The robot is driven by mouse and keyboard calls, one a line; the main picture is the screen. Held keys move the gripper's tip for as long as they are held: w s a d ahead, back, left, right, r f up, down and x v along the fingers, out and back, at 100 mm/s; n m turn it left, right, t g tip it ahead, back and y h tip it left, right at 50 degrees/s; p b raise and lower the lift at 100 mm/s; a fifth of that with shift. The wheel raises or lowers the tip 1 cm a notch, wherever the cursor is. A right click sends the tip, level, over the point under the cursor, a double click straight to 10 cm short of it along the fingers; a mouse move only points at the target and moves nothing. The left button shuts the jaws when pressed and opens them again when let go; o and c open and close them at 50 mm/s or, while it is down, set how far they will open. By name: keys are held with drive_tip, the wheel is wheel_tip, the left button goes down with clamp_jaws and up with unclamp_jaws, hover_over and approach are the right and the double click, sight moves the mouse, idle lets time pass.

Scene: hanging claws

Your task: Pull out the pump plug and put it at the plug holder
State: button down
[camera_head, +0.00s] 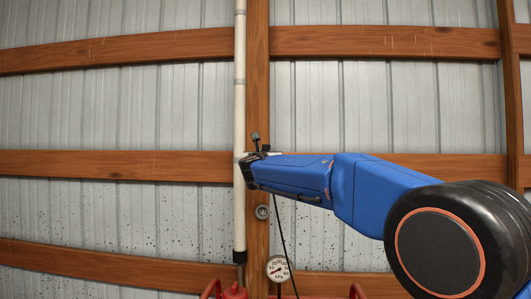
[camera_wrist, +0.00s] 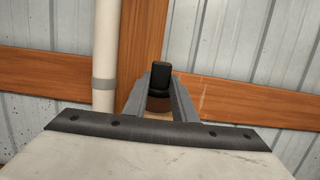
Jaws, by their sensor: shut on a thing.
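The black plug (camera_wrist: 162,78) sits between the two grey fingers of my gripper (camera_wrist: 161,92) in the wrist view. My gripper (camera_head: 257,155) is shut on it in front of the wooden post, beside the white pipe. In the head view a small dark part sticks up at the gripper's tip. A thin black cable (camera_head: 283,235) hangs down from behind my arm; its upper end is hidden. A round grey fitting (camera_head: 262,212) is on the post below the gripper. I cannot tell whether it is the plug holder.
The white pipe (camera_head: 239,90) runs vertically just left of the post (camera_head: 258,70). A round pressure gauge (camera_head: 278,268) and red equipment (camera_head: 234,292) stand at the bottom. Horizontal wooden beams (camera_head: 110,164) cross the corrugated metal wall. My blue arm covers the right middle.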

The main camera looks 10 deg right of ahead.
drive_tip(key=shift+f, duration=0.1)
drive_tip(key=c, duration=1.4)
unclamp_jaws()
drive_tip(key=v, duration=1.7)
drive_tip(key=s+d+f+m+g, duration=0.5)
drive_tip(key=s+d+f+m, duration=0.45)
drive_tip(key=f, duration=0.25)
drive_tip(key=s+d+f+m+g, duration=0.5)
drive_tip(key=s+d+f+m, duration=0.4)
drive_tip(key=f, duration=0.4)
drive_tip(key=s+a+f+m+g+y, duration=0.1)
drive_tip(key=s+a+f+m+y, duration=0.1)
drive_tip(key=s+f+m, duration=0.2)
drive_tip(key=s+a+f+m+g+y, duration=0.2)
drive_tip(key=s+f+m, duration=0.3)
drive_tip(key=s+f, duration=0.5)
drive_tip(key=s+a+f+m+g+y, duration=0.1)
drive_tip(key=s+a+f+m+y, duration=0.1)
drive_tip(key=s+f+m, duration=0.3)
drive_tip(key=shift+s+a+f+g, duration=0.1)
drive_tip(key=shift+s+f+g, duration=0.05)
drive_tip(key=shift+s+f, duration=0.55)
drive_tip(key=shift+s+a+f+g, duration=0.15)
drive_tip(key=shift+s+f, duration=0.25)
drive_tip(key=shift+s, duration=0.5)
